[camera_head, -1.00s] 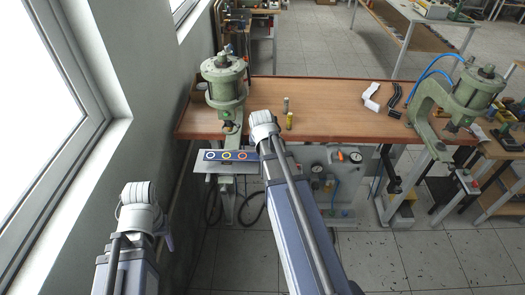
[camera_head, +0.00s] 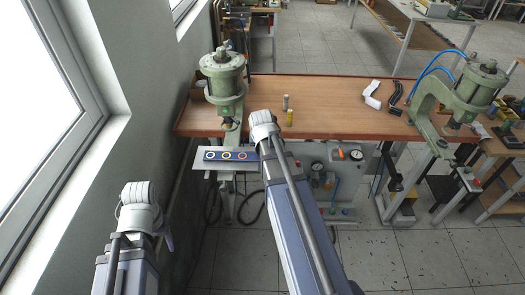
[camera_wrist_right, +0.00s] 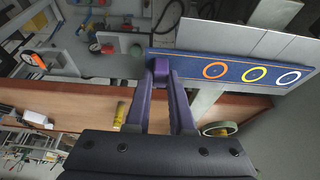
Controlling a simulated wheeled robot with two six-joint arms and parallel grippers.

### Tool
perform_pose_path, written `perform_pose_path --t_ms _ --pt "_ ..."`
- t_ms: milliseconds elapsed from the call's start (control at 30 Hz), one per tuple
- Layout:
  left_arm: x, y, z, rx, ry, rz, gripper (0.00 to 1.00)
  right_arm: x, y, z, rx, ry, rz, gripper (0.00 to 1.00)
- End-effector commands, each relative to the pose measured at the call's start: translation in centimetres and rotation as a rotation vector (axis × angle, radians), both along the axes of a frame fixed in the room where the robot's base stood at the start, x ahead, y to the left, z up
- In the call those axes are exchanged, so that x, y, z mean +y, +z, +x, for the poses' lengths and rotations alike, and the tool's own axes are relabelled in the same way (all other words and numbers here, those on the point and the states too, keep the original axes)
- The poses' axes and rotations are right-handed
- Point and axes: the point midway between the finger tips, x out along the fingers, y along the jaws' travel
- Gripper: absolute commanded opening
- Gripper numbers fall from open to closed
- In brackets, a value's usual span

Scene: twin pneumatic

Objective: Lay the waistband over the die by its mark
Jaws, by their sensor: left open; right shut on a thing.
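The waistband is a dark blue strip (camera_head: 217,155) with white, yellow and orange rings, held level in front of the left green press (camera_head: 223,82). It also shows in the right wrist view (camera_wrist_right: 191,67). My right gripper (camera_wrist_right: 162,79) is shut on the strip's end beside the orange ring; a purple block shows between its fingertips. A pale grey plate (camera_head: 207,174) shows at the strip's near side, also in the right wrist view (camera_wrist_right: 240,38); I cannot tell whether they touch. My left gripper (camera_head: 169,240) is open and empty at lower left. I cannot make out the die or its mark.
The brown table (camera_head: 335,104) carries a yellow cylinder (camera_head: 289,118), a grey one (camera_head: 286,102), and white (camera_head: 371,96) and black (camera_head: 391,95) angled pieces. A second green press (camera_head: 463,99) stands at right. The wall and window border the left.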

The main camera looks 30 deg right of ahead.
Motion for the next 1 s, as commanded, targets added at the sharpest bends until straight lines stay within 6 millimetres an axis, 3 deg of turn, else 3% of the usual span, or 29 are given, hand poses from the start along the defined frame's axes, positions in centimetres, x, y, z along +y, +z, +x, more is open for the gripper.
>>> perform_pose_path --t_ms 967,1000 --pt "0.0 -0.67 0.0 0.0 0.0 0.0 0.61 0.0 -0.68 0.0 0.0 0.0 0.0 0.0" --pt "0.0 -0.61 0.0 0.0 0.0 0.0 0.61 0.0 -0.61 0.01 0.0 0.0 0.0 0.25"
